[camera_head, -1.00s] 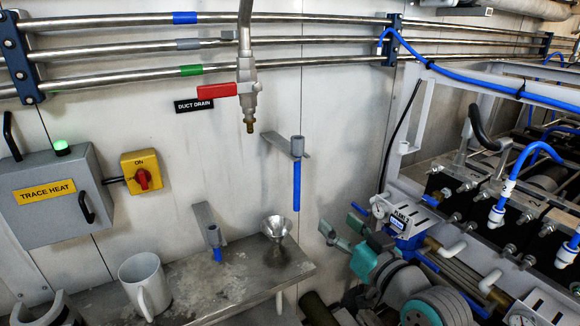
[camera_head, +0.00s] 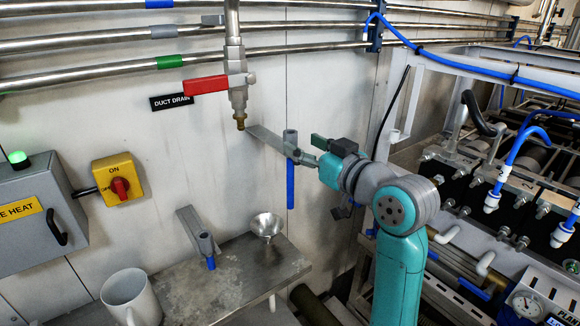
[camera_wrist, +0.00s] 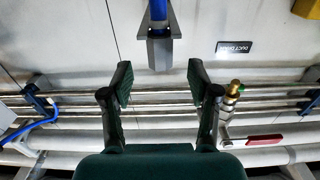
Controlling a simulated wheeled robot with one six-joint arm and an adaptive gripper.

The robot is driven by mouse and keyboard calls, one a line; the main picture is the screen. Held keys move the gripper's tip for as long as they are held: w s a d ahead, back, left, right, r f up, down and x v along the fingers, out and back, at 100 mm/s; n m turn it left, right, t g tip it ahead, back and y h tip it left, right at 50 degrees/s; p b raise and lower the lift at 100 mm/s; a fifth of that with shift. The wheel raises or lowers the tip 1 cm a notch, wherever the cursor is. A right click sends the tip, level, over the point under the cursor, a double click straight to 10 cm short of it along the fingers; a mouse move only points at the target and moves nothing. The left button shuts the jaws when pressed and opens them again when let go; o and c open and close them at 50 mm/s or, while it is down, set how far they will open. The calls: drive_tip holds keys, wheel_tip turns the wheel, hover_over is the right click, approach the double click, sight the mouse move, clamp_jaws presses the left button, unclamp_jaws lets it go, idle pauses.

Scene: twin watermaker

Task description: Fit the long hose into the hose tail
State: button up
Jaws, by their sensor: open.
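The long blue hose (camera_head: 290,188) hangs straight down from a grey holder (camera_head: 291,143) on the wall. In the wrist view, which looks inverted, the hose (camera_wrist: 158,10) and its holder (camera_wrist: 160,52) are at the top. The brass hose tail (camera_head: 240,122) points down below the drain valve, up and left of the hose. It also shows in the wrist view (camera_wrist: 234,88), just right of the fingers. My gripper (camera_head: 309,157) is open and empty, just right of the holder in the head view. In the wrist view the gripper (camera_wrist: 158,80) has the holder ahead of the gap between its fingers.
The valve has a red handle (camera_head: 206,85). Steel pipes (camera_head: 100,39) run along the wall above. A shorter blue hose (camera_head: 211,263) sits in a lower holder (camera_head: 206,243). A funnel (camera_head: 266,226) and white mug (camera_head: 130,297) are on the steel shelf (camera_head: 235,285).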

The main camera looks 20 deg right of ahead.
sight(295, 140)
drive_tip(key=shift+x, duration=2.7)
clamp_jaws()
